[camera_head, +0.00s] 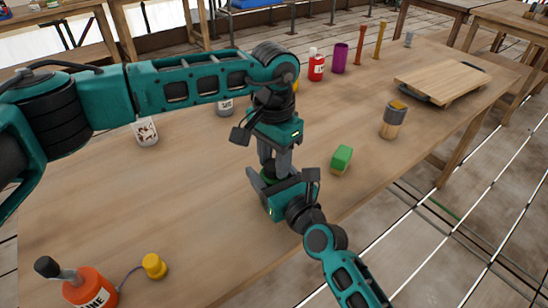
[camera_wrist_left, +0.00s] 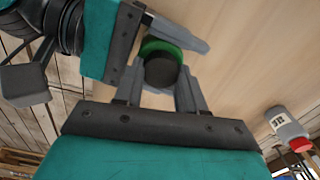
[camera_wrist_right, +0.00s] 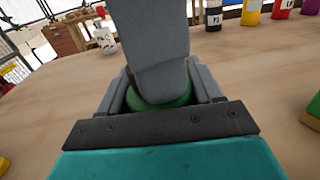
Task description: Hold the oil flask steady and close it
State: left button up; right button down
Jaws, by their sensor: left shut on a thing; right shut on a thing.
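The oil flask is mostly hidden between my grippers; a bit of its green body (camera_head: 267,173) shows in the head view. In the left wrist view its green rim (camera_wrist_left: 160,46) surrounds a round dark cap (camera_wrist_left: 161,73). My left gripper (camera_head: 272,170) comes from above, its fingers on both sides of the dark cap. My right gripper (camera_head: 264,182) comes in low from the front and is shut around the green body, which also shows in the right wrist view (camera_wrist_right: 160,97). A left finger covers much of the flask there. How the cap sits on the neck is hidden.
A green block (camera_head: 341,160) and a jar (camera_head: 394,121) stand to the right. A wooden board (camera_head: 442,82) lies farther back. An orange bottle (camera_head: 91,288) and yellow cap (camera_head: 154,266) are front left. The table's front middle is clear.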

pick_arm(q)
jog(key=o, duration=1)
